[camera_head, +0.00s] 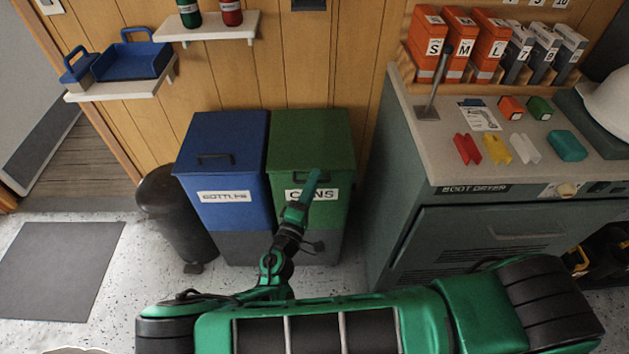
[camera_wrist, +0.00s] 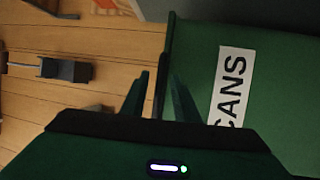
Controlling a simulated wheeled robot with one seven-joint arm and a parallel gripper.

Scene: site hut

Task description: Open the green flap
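The green bin marked CANS (camera_head: 325,215) stands against the wood wall with its flat green flap (camera_head: 310,135) closed on top. In the wrist view the green front with the CANS label (camera_wrist: 232,85) fills the right side. My gripper (camera_head: 314,174) is at the front edge of the flap, just above the label. In the wrist view my gripper (camera_wrist: 160,80) has its two fingers apart, one on each side of a thin dark strip at the bin's edge. I cannot tell whether this strip is the flap's handle or whether the fingers touch it.
A blue bin (camera_head: 225,165) marked BOTTLES stands close on the left, with a black bin (camera_head: 165,205) beyond it. A boot dryer counter (camera_head: 470,185) stands on the right. Wall shelves (camera_head: 215,30) hang behind. Speckled floor and a grey mat (camera_head: 60,265) lie at the left.

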